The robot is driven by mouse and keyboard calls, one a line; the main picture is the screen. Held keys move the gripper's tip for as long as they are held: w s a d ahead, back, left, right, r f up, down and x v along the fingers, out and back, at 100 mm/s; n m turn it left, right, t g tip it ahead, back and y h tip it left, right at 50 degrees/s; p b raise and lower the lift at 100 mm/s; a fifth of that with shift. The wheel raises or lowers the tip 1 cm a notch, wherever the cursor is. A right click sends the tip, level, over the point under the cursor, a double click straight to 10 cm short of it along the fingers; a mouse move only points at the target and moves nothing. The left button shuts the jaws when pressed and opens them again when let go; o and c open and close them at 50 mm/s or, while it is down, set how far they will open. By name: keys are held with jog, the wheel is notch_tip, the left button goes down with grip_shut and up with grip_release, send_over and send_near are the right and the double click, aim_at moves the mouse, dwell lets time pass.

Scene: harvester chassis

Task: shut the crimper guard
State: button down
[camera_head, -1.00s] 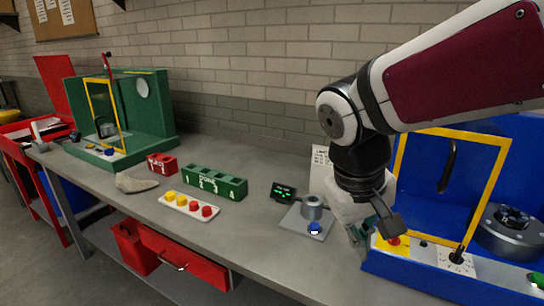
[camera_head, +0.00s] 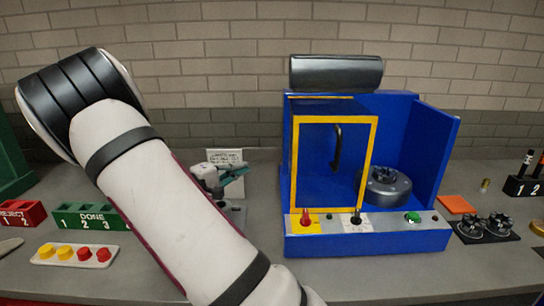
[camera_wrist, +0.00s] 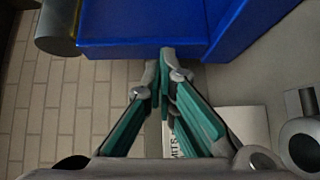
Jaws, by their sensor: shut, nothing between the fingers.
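A blue machine (camera_head: 400,165) stands mid-bench in the head view, with no readable name on it. Its yellow-framed guard (camera_head: 374,160) stands over the left part of the opening, with a black handle (camera_head: 336,148) visible within the frame. The right part of the opening is uncovered and shows a dark round fixture (camera_head: 387,188). My gripper (camera_head: 246,171) is shut and empty, left of the machine, its tips pointing right. In the wrist view, the closed fingertips (camera_wrist: 163,55) overlap the edge of a blue panel (camera_wrist: 140,25); I cannot tell if they touch it.
A dark cylinder (camera_head: 337,72) sits on top of the machine. Red (camera_head: 305,217), black and green (camera_head: 412,217) controls line its front. A green block (camera_head: 85,216) and a white tray (camera_head: 50,262) lie left. Dark parts (camera_head: 486,226) lie right. My arm covers the front-left bench.

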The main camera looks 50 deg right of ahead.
jog(key=s+d+p, duration=0.2)
jog(key=s+d, duration=0.1)
jog(key=d, duration=0.9)
jog(key=shift+d+t+h, duration=0.3)
jog(key=shift+d, duration=0.1)
jog(key=shift+f, duration=0.1)
